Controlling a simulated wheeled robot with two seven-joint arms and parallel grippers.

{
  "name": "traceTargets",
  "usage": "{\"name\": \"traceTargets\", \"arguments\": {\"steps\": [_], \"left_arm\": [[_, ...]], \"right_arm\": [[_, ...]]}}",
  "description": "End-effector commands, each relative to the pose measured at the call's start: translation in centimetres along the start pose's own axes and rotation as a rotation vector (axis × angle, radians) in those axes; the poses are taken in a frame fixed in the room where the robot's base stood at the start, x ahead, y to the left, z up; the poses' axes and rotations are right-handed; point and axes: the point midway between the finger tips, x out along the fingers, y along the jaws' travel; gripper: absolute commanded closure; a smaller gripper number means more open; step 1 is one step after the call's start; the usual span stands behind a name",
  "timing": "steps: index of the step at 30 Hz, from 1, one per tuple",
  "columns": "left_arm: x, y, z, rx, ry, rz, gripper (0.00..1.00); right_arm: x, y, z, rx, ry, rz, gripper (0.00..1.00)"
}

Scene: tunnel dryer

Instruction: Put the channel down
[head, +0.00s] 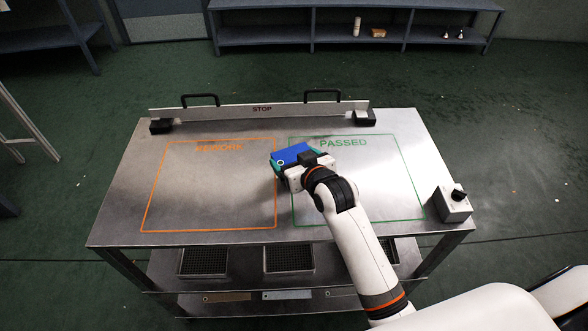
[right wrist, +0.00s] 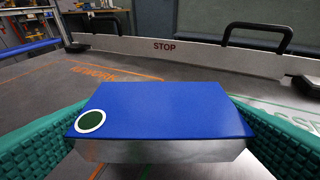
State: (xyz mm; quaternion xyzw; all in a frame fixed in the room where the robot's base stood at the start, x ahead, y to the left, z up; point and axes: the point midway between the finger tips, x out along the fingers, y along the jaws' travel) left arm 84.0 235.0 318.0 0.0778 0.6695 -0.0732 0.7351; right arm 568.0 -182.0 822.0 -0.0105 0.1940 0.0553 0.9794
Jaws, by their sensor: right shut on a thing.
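The channel (head: 292,154) is a blue-topped block with metallic sides and a green dot in a white ring on its top. My right gripper (head: 291,166) is shut on it, near the line between the two outlined zones on the steel table. In the right wrist view the channel (right wrist: 160,110) sits between two teal ribbed fingers. I cannot tell whether its underside touches the table. The orange REWORK outline (head: 160,187) is on the left and the green PASSED outline (head: 415,187) is on the right. My left gripper is not in view.
A white STOP bar (head: 230,112) with two black handles runs along the table's back edge. A grey box with a black knob (head: 453,203) stands at the right edge. Both outlined zones look otherwise empty. Dark trays (head: 204,261) sit on the shelf below.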

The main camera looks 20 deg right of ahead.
Motion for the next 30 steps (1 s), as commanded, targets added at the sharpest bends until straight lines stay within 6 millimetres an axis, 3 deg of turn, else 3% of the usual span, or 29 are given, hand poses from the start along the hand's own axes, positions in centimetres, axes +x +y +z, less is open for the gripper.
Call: {"name": "traceTargets", "arguments": {"steps": [6,18,19,21,30], "left_arm": [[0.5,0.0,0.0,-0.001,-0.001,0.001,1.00],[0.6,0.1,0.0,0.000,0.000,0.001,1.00],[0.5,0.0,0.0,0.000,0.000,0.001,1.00],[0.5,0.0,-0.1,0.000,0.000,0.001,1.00],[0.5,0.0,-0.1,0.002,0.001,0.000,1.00]], "right_arm": [[1.2,0.0,-2.9,0.000,0.002,0.000,0.44],[1.4,0.0,-3.4,0.000,0.000,0.000,0.44],[1.4,0.0,-3.5,0.000,0.001,0.000,0.09],[1.4,0.0,-3.4,0.000,0.001,0.000,0.00],[0.9,0.0,-3.3,-0.001,0.002,0.000,0.00]]}}
